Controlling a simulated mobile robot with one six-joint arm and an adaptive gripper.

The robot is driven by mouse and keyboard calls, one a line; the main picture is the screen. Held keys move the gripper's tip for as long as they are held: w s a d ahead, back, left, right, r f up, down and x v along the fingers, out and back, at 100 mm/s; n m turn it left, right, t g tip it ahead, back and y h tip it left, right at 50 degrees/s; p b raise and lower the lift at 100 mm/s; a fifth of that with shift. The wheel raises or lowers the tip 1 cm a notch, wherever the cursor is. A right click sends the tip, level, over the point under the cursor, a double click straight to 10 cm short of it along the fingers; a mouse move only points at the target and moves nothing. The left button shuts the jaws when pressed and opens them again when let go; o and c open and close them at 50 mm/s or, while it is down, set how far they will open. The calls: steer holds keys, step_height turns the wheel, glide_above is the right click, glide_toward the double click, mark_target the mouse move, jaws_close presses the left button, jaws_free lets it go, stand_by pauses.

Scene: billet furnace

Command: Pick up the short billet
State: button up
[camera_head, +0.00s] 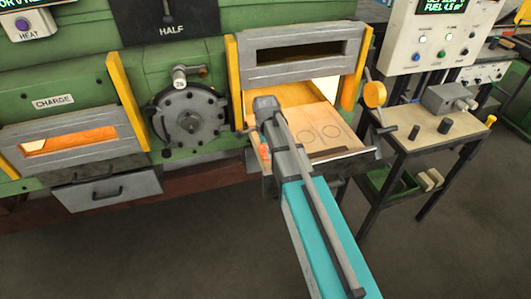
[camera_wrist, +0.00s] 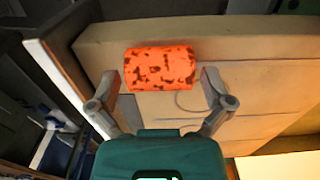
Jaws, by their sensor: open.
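A glowing orange billet with dark scale patches (camera_wrist: 160,68) lies on a pale slab shelf (camera_wrist: 240,105) in the wrist view. In the head view only a bit of the billet (camera_head: 263,151) shows at the left of the shelf (camera_head: 333,147), beside my arm. My gripper (camera_wrist: 160,80) is open, with one finger on each side of the billet's ends. Small gaps seem to show between fingers and billet; I cannot tell whether either touches. In the head view my arm hides most of the gripper.
The shelf lies before an open furnace door (camera_head: 300,66) between yellow posts and bears faint circle marks. The charge door (camera_head: 70,140) is at left.

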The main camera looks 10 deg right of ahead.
steer(key=c, duration=1.2)
steer(key=shift+o, duration=0.2)
steer(key=shift+r, duration=0.1)
step_height(320, 180, up, 4)
steer(key=p, duration=0.3)
steer(key=shift+f+p, duration=0.25)
steer(key=shift+p, duration=0.1)
steer(key=s+d+r+p, duration=0.1)
steer(key=s+r+p, duration=0.8)
steer(key=s, duration=0.5)
steer(key=shift+d+r, duration=0.15)
steer(key=shift+d, duration=0.1)
